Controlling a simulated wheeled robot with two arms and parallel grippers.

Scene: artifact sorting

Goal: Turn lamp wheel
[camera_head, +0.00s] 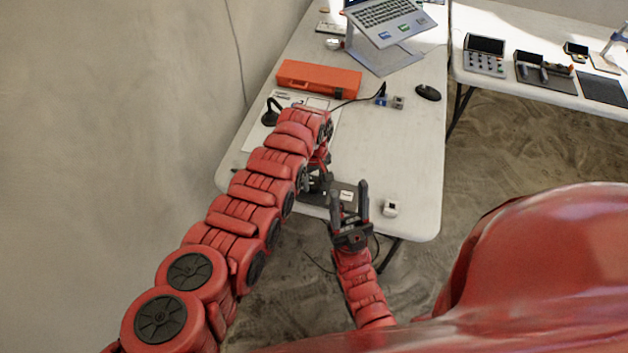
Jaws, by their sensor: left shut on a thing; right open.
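A dark flat device (343,194) with pale labels lies at the near edge of the white table (400,150). My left gripper (318,183) is at the left part of this device, pointing down, shut on a small dark part there, which seems to be the lamp wheel. The wheel itself is mostly hidden by the gripper and my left arm, so its angle cannot be told. My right gripper (349,203) is open and empty, fingers pointing up the picture, just in front of the device at the table edge.
A small white block (391,208) lies right of the device. An orange case (318,78), a black handled tool (270,113), small blocks (398,102), a mouse (428,92) and a laptop (388,22) on a stand are farther back. The right middle of the table is clear.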

